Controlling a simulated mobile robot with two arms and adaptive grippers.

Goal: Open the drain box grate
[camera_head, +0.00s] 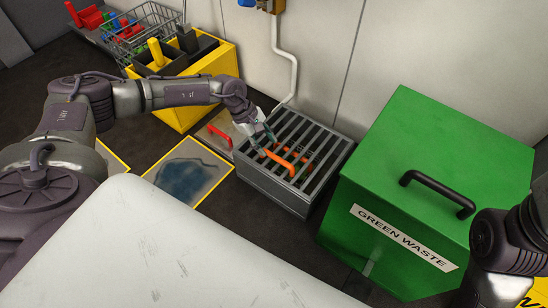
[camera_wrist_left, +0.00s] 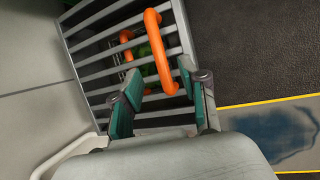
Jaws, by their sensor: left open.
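The drain box (camera_head: 272,188) is a grey metal box on the floor by the wall. Its grate (camera_head: 318,137) of parallel bars lies flat across the top, closed. An orange bar handle (camera_head: 280,161) stands on the grate; it also shows in the left wrist view (camera_wrist_left: 157,48). My left gripper (camera_head: 268,138) is open at the grate's left side, close to the handle. In the left wrist view its teal-padded fingers (camera_wrist_left: 158,78) lie either side of the handle's near end; contact is unclear. My right gripper is out of frame.
A green waste bin (camera_head: 440,150) with a black handle stands close to the box's right. A yellow crate (camera_head: 205,70) and a wire basket (camera_head: 145,25) stand behind left. A yellow-edged wet patch (camera_head: 188,175) is left of the box. A pipe (camera_head: 290,65) runs down the wall.

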